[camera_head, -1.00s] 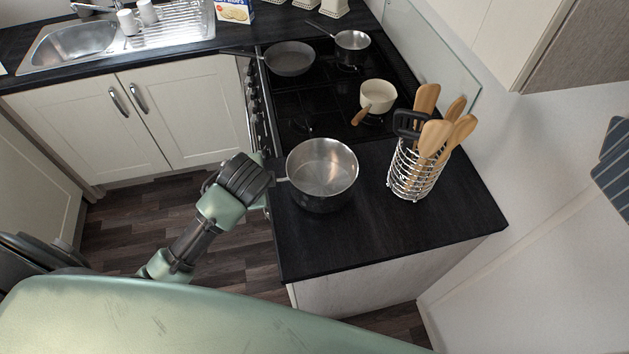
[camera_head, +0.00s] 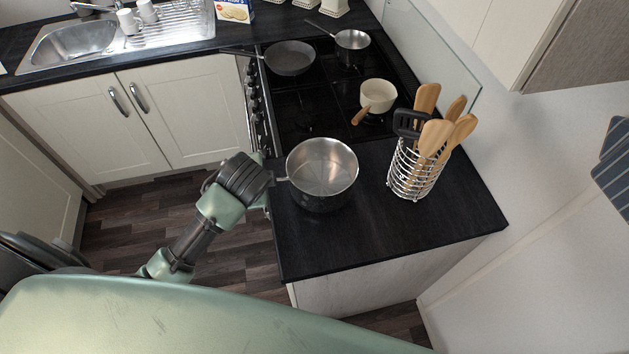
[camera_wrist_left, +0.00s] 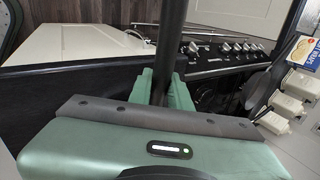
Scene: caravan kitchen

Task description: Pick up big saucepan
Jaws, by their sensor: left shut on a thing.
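The big saucepan (camera_head: 322,170) is a shiny steel pot, empty inside, at the left part of the black worktop beside the hob. Its handle points left toward my left gripper (camera_head: 271,183). My left gripper is shut on that handle at the worktop's left edge; the wrist hides most of the handle and the fingertips. I cannot tell whether the pot's base touches the worktop. In the left wrist view, a dark upright bar (camera_wrist_left: 170,45) rises between the green parts of my gripper (camera_wrist_left: 162,88). My right gripper is not in view.
A wire utensil holder (camera_head: 411,178) with wooden tools stands right of the saucepan. A cream pan (camera_head: 377,95), a frying pan (camera_head: 290,58) and a small steel pan (camera_head: 352,42) are on the hob (camera_head: 308,100). The worktop (camera_head: 350,235) is clear in front.

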